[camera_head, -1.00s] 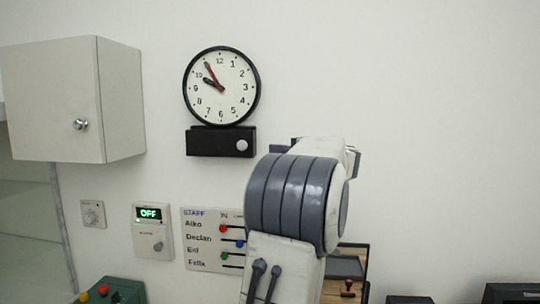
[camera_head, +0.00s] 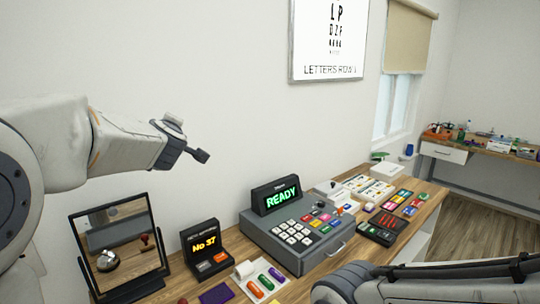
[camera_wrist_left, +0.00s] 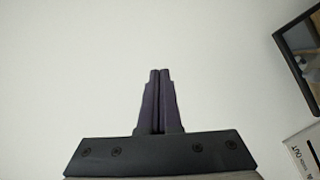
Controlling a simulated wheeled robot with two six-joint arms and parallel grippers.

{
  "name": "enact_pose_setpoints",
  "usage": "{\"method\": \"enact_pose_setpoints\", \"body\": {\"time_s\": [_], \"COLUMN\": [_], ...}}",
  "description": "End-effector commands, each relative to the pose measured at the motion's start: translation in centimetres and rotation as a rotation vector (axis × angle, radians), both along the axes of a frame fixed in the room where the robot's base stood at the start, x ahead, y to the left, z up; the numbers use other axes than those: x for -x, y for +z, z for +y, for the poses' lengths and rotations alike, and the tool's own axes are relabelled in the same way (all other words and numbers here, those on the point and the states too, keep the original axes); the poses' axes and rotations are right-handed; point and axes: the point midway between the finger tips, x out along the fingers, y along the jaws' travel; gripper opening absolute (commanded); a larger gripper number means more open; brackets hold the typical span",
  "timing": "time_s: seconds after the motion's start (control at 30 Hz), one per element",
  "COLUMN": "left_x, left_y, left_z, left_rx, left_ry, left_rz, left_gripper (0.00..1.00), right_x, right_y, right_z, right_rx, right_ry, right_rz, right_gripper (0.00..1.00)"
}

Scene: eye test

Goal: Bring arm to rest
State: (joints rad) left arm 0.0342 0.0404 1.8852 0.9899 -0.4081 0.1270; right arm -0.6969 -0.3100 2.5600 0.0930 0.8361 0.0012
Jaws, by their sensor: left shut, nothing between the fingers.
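My left arm (camera_head: 60,145) comes in from the left in the head view, raised in front of the white wall. Its gripper (camera_head: 201,156) is seen small and from the side, above the counter and touching nothing. In the left wrist view the two dark fingers of the left gripper (camera_wrist_left: 160,72) are together and empty, with plain wall behind them. My right arm (camera_head: 430,284) crosses the bottom right of the head view, low in front of the counter. I cannot make out its gripper there.
The wooden counter (camera_head: 318,283) holds a mirror (camera_head: 122,236), a "No 37" display (camera_head: 204,247), a keypad console with a "READY" screen (camera_head: 282,199) and several coloured cards. An eye chart (camera_head: 328,38) hangs above. The wall around the left gripper is clear.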

Motion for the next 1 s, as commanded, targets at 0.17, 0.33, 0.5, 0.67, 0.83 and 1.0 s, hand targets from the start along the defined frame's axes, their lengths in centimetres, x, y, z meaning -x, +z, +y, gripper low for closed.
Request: {"method": "enact_pose_setpoints", "body": {"time_s": [0.17,0.33,0.5,0.67,0.83,1.0], "left_x": [2.3,8.4,17.8,28.0,36.3,39.8], "left_y": [-6.3,-13.1,-20.3,-26.4,-30.6,-32.0], "left_z": [-12.4,-21.7,-27.4,-28.4,-25.7,-23.4], "left_rx": [-0.118,-0.256,-0.430,-0.635,-0.841,-0.956], "left_ry": [-0.388,-0.737,-1.075,-1.364,-1.573,-1.658], "left_rz": [0.209,0.424,0.659,0.902,1.127,1.247], "left_gripper": [0.00,0.00,0.00,0.00,0.00,0.00], "right_x": [0.0,0.0,0.0,0.0,0.0,0.0], "right_y": [-0.8,-1.4,-2.1,-2.7,-3.1,-3.3], "right_z": [0.0,0.0,0.0,0.0,0.0,0.0], "right_rx": [0.000,0.000,0.000,0.000,0.000,0.000], "right_ry": [0.000,0.000,0.000,0.000,0.000,0.000], "right_rz": [0.000,0.000,0.000,0.000,0.000,0.000], "right_gripper": [0.71,0.71,0.71,0.71,0.71,0.71]}}
